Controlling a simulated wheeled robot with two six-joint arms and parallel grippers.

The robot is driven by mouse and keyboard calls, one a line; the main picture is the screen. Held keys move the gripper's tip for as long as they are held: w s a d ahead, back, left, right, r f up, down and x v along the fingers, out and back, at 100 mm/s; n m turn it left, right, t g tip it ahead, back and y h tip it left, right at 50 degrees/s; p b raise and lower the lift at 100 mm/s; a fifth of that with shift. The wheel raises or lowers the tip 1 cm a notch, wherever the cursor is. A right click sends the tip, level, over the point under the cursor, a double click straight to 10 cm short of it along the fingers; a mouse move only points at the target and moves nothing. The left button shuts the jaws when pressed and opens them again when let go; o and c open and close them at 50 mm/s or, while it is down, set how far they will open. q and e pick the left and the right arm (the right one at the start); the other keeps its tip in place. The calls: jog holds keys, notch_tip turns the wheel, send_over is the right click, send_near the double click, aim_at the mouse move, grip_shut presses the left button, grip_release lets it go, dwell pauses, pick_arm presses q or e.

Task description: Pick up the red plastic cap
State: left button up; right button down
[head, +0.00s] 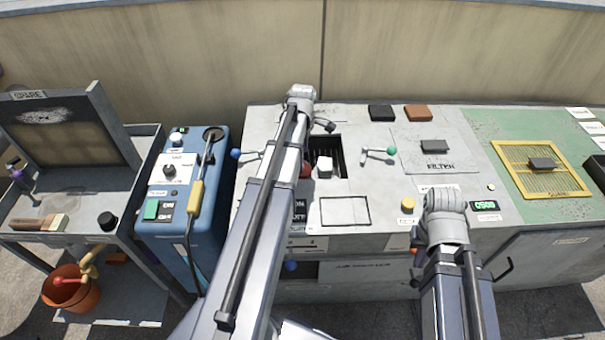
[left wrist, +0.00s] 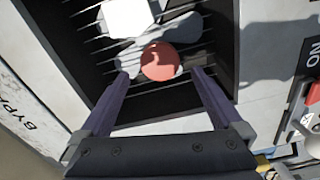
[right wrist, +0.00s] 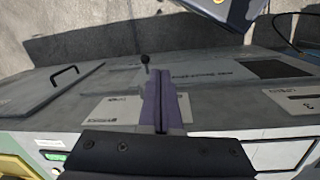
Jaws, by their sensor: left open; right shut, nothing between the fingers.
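In the head view the red cap (head: 306,169) is partly hidden by my left arm. My left gripper (left wrist: 161,74) is open, with its fingertips on either side of the cap; I cannot tell whether they touch it.
The recess walls (left wrist: 222,45) stand close around the grate. Levers with a blue knob (head: 235,153) and a green knob (head: 391,150) flank the recess. A blue unit (head: 183,228) stands left of the counter, a yellow grille (head: 520,168) to the right.

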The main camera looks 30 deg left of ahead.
pick_arm(q)
jog(key=shift+d+f+b, duration=0.1)
jog(key=shift+f+b, duration=2.55)
jog(key=shift+r, duration=0.1)
jog(key=c, duration=1.2)
jog(key=shift+r, duration=0.1)
jog(key=shift+c, duration=0.2)
notch_tip(320, 180, up, 10)
jog(key=p, duration=1)
